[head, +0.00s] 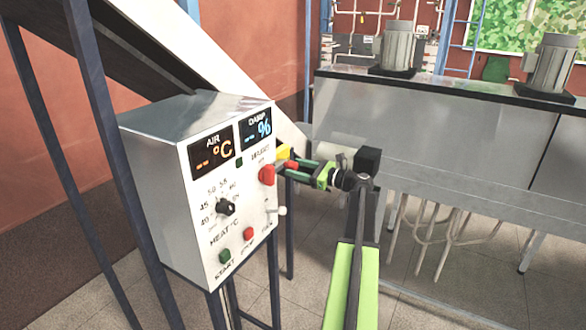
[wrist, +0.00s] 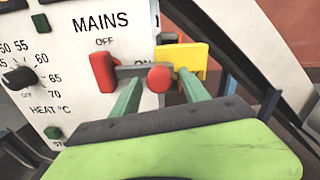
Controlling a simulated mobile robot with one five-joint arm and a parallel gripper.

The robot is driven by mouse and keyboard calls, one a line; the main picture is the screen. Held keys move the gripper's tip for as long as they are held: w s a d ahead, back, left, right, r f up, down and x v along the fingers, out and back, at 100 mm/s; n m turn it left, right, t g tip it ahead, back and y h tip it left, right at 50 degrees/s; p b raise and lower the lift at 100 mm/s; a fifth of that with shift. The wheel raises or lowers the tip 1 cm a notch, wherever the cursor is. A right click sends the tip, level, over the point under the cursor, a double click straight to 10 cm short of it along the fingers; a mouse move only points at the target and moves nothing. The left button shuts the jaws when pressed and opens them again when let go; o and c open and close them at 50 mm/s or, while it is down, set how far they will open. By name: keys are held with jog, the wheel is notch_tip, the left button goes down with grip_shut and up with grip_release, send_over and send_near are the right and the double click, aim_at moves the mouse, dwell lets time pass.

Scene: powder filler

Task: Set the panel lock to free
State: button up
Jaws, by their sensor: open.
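The grey control panel box (head: 190,155) stands at left centre in the head view. On its right edge is a red block-shaped handle (head: 267,174). It also shows in the wrist view (wrist: 103,72), below the words MAINS and OFF. A small pale-ended lever (head: 282,211) sits lower on that edge; its label is too small to read, so I cannot tell whether it is the lock. My gripper (head: 287,164) is open beside the panel's right edge. In the wrist view its green fingers (wrist: 158,78) stand either side of a red round knob (wrist: 160,78); contact is unclear.
A yellow block (wrist: 190,58) is by the right finger. A black heat dial (head: 226,207), a green START button (head: 225,256) and a red button (head: 248,233) are on the panel face. Blue posts stand around it. A steel machine (head: 430,140) fills the right.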

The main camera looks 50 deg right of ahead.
jog(key=shift+w+a, duration=0.2)
jog(key=shift+w, duration=0.45)
grip_shut()
dwell(1.0)
